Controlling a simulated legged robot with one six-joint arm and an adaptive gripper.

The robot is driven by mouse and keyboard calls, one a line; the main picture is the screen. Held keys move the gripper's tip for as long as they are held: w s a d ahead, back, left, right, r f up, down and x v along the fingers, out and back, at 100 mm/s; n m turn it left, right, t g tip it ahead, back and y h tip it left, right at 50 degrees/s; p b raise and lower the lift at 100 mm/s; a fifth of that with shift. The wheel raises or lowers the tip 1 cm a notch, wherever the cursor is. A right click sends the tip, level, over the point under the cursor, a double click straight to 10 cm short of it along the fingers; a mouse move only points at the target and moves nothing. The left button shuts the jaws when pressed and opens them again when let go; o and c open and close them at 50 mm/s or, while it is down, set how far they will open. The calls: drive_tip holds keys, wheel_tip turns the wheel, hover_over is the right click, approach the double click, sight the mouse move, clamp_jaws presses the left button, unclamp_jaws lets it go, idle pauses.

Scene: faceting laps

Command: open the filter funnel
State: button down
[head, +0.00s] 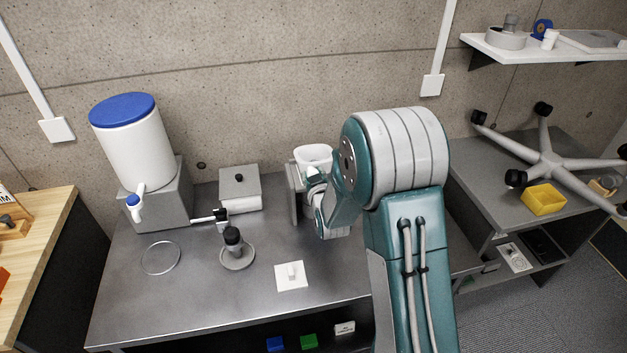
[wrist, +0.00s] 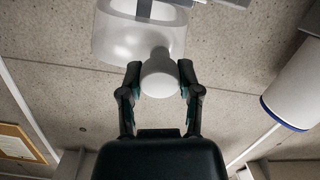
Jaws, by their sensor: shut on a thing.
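The filter funnel (head: 313,153) is a pale, wide-mouthed bowl beside an upright grey stand (head: 294,192) at the back of the grey bench. In the wrist view its translucent body (wrist: 112,38) fills the top, with a rounded white part (wrist: 159,78) in front of it. My gripper (wrist: 160,70) has one finger on each side of this white part and is shut on it. In the head view my arm covers the lower funnel and most of the gripper. I cannot tell whether the funnel's outlet is open.
A white tank with a blue lid (head: 137,140) stands at the back left. A grey box (head: 240,183), a round-based stand (head: 237,256), a metal ring (head: 161,258) and a white switch plate (head: 292,276) are on the bench (head: 190,300). The front left bench is clear.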

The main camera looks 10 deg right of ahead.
drive_tip(key=r+g, duration=0.1)
drive_tip(key=w+r, duration=0.1)
drive_tip(key=r+g, duration=0.1)
drive_tip(key=shift+w+r+g, duration=0.3)
drive_tip(key=shift+w, duration=0.05)
drive_tip(key=shift+w+r+g, duration=0.75)
drive_tip(key=shift+r+g, duration=0.1)
drive_tip(key=shift+g, duration=0.15)
drive_tip(key=shift+w+r+g, duration=0.55)
drive_tip(key=shift+w+g, duration=0.2)
drive_tip(key=shift+g, duration=0.15)
drive_tip(key=shift+w+r, duration=0.1)
drive_tip(key=shift+c, duration=1.4)
unclamp_jaws()
drive_tip(key=shift+a, duration=0.1)
drive_tip(key=v, duration=1.1)
drive_tip(key=shift+s+r, duration=0.25)
drive_tip(key=shift+r, duration=0.1)
